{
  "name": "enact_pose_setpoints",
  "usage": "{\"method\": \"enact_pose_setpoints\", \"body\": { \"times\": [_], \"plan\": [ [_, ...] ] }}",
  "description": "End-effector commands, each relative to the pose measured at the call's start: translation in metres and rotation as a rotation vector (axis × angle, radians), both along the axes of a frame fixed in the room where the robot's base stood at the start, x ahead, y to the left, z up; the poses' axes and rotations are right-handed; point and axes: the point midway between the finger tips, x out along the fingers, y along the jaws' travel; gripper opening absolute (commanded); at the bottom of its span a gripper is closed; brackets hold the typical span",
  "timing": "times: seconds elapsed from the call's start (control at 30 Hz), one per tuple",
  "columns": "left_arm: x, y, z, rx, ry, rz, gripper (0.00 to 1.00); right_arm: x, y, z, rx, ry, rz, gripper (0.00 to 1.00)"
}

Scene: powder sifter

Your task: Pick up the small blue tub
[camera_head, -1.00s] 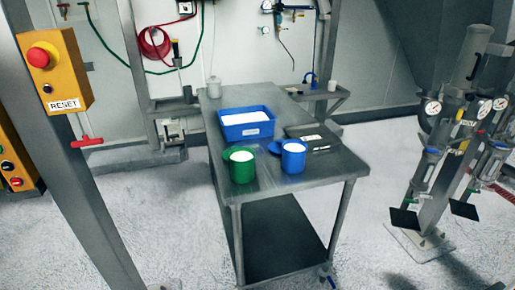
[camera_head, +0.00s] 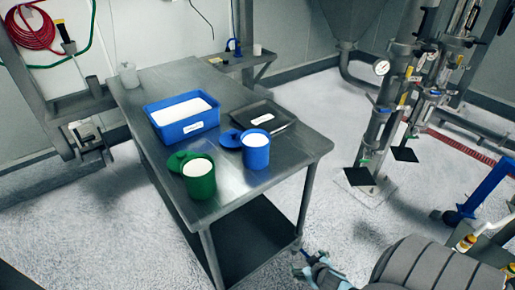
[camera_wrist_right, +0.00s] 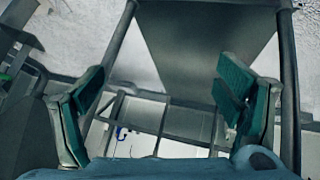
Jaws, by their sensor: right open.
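The small blue tub (camera_head: 257,157) stands upright on the metal table (camera_head: 239,186), near its front right part. It is filled with white powder, and a blue lid (camera_head: 229,138) lies against its left side. My right gripper (camera_head: 308,264) is low at the bottom of the head view, in front of the table and below its top, well apart from the tub. In the right wrist view its two teal fingers (camera_wrist_right: 168,95) are spread with nothing between them. The tub cannot be made out there. My left gripper is not in view.
A green tub (camera_head: 200,184) with white powder stands left of the blue one. Behind them are a larger blue bin (camera_head: 186,128) of powder and a dark tray (camera_head: 262,115). A white container (camera_head: 129,76) stands at the back left corner.

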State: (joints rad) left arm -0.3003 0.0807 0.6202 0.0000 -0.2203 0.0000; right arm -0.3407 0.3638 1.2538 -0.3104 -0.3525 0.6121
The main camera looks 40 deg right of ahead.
Motion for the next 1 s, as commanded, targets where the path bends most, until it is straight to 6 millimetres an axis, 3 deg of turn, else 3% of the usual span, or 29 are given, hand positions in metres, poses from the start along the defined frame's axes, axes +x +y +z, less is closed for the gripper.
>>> {"method": "enact_pose_setpoints", "body": {
  "times": [0.03,0.1,0.2,0.3,0.43,0.63,1.0],
  "plan": [
    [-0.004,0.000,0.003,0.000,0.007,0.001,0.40,0.045,-0.016,0.060,-0.030,-0.148,0.004,0.99],
    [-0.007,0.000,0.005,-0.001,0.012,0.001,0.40,0.096,-0.019,0.147,-0.038,-0.361,0.011,0.99],
    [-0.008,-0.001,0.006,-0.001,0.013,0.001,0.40,0.135,-0.001,0.248,-0.001,-0.602,0.045,0.99],
    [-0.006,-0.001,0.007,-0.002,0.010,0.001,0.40,0.148,0.017,0.306,0.045,-0.739,0.075,0.99],
    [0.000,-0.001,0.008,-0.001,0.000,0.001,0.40,0.170,0.020,0.322,0.067,-0.787,0.079,0.99],
    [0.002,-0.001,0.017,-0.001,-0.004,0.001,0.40,0.221,0.009,0.314,0.070,-0.785,0.078,0.99],
    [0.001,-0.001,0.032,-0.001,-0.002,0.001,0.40,0.281,0.001,0.304,0.070,-0.782,0.079,0.99]
  ]
}}
